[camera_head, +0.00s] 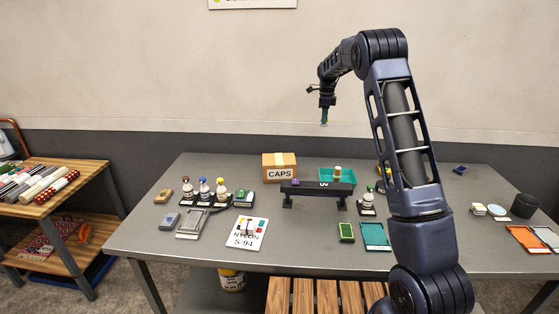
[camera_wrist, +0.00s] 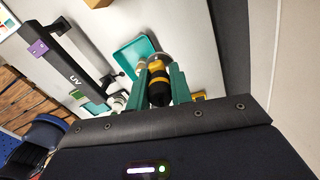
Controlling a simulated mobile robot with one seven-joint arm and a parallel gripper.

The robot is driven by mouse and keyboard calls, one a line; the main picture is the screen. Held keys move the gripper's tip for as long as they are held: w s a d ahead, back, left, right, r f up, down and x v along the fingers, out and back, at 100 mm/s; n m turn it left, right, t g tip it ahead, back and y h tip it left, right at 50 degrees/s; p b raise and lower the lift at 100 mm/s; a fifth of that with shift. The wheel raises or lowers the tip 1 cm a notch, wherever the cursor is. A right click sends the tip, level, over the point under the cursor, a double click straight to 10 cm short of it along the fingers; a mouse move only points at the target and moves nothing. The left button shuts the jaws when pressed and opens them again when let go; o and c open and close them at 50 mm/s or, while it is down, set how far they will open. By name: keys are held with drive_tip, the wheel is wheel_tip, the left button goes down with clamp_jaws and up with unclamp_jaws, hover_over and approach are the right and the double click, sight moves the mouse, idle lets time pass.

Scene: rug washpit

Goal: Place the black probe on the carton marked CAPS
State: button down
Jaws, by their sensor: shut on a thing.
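My gripper (camera_head: 324,119) is raised high above the back of the table, pointing down. In the wrist view its two green fingers (camera_wrist: 159,76) are shut on a black probe with yellow bands (camera_wrist: 158,94). The probe is too small to make out in the head view. The carton marked CAPS (camera_head: 279,172) is a brown box at the back of the grey table, below and to the left of my gripper. A brown corner of the carton (camera_wrist: 97,3) shows at the top of the wrist view. Its top looks clear.
A black raised bar (camera_head: 317,188) stands just in front of the carton. A teal tray (camera_head: 326,177) with a small round-topped container sits right of the carton. Several small bottles (camera_head: 204,189) stand to the left. A white S-94 sheet (camera_head: 246,240) lies in front.

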wheel_tip(320, 180, up, 5)
hover_over(279, 159)
drive_tip(key=shift+n, duration=0.4)
wheel_tip(279, 159, down, 20)
drive_tip(key=shift+f, duration=0.1)
drive_tip(key=c, duration=1.3)
unclamp_jaws()
drive_tip(key=shift+o, duration=0.2)
